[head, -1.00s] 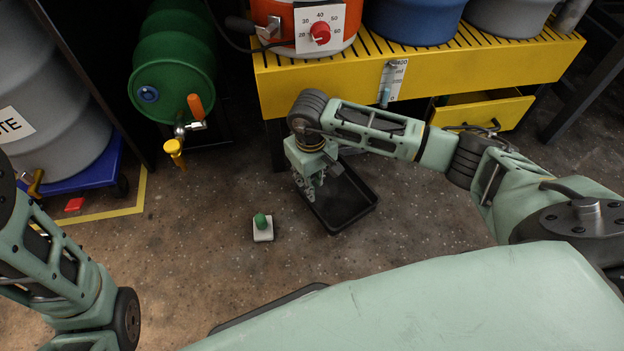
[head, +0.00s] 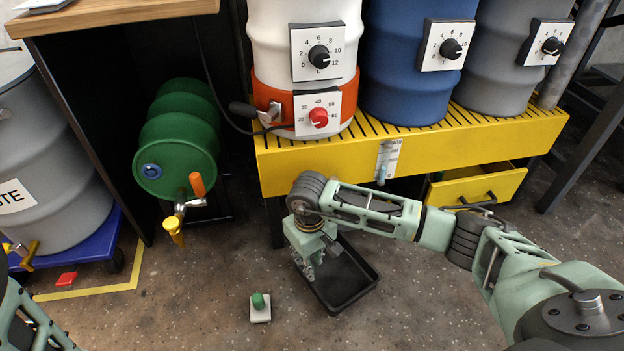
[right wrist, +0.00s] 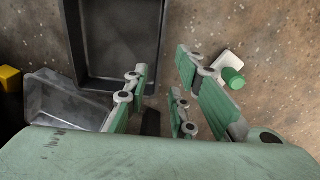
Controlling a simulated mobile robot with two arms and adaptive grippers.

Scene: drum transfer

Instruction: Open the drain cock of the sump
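The sump is the yellow grated bund (head: 330,160) under the drums, with a white level scale (head: 388,160) and a bluish tube on its front. I cannot make out its drain cock in either view; my right arm crosses in front of the sump's lower edge. My right gripper (head: 308,268) points down over the left end of a black tray (head: 350,306) on the floor. In the right wrist view the right gripper's fingers (right wrist: 165,98) are spread with nothing between them. The left arm shows at lower left, its gripper out of view.
A green drum (head: 172,145) with a yellow-handled tap lies left of the sump. A small white block with a green knob (head: 260,307) stands on the floor left of the tray. A yellow drawer (head: 480,187) is open at right. Floor in front is mostly clear.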

